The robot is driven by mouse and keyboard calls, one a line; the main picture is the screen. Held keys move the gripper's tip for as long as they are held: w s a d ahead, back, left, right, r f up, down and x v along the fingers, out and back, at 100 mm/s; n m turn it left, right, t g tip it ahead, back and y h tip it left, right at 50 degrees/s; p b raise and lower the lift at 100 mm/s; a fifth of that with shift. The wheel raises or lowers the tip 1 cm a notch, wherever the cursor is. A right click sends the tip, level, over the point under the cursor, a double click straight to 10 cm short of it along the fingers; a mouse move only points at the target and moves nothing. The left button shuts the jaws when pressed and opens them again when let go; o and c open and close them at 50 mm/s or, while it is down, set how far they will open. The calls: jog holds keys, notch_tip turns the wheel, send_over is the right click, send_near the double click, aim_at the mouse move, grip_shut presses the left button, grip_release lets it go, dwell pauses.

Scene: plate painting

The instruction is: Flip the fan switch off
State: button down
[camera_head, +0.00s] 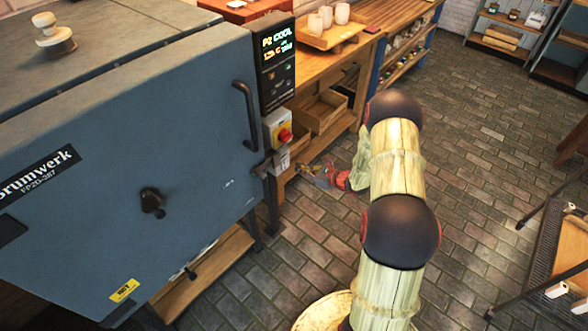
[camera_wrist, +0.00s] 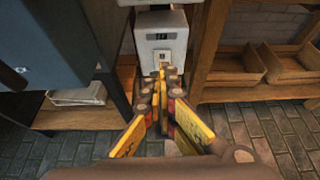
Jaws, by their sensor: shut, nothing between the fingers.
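The fan switch is a small toggle (camera_wrist: 162,57) on the lower face of a white box (camera_wrist: 162,30). The same white box (camera_head: 281,161) is in the head view, low on the right side of the kiln, under the red knob. My gripper (camera_wrist: 167,72) is shut and empty. Its fingertips point at the toggle and overlap the box's lower edge in the wrist view; I cannot tell whether they touch. In the head view my gripper (camera_head: 308,171) is just right of the box. The toggle's position is not clear.
The blue-grey kiln (camera_head: 130,150) fills the left, with a handle (camera_head: 246,115) and a control panel (camera_head: 278,62). A red knob on a yellow plate (camera_head: 284,134) is above the white box. A wooden bench with trays (camera_wrist: 240,70) stands at right. The brick floor is open farther right.

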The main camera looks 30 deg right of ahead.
jog(key=s+d+r+p, duration=0.2)
jog(key=s+r, duration=0.2)
jog(key=s, duration=0.1)
jog(key=shift+s+d+r, duration=0.15)
jog(key=shift+s+r, duration=0.05)
jog(key=shift+r, duration=0.2)
jog(key=s+a+r+n+g+y, duration=0.4)
jog(key=s+a+n+g, duration=0.3)
jog(key=s+a+n, duration=0.5)
jog(key=s+a+r+n+g+h, duration=0.2)
jog(key=s+a+r+n+h, duration=0.15)
jog(key=s+r+n, duration=0.6)
jog(key=s+a+r+n+g+h, duration=0.15)
jog(key=s+r+n+h, duration=0.45)
jog(key=r, duration=0.6)
jog(key=s+a+r+n+t, duration=0.2)
jog(key=a+r+n+t, duration=0.2)
jog(key=r, duration=0.5)
jog(key=shift+a+r+y, duration=0.25)
jog(key=shift+a+y, duration=0.2)
jog(key=shift+a, duration=0.65)
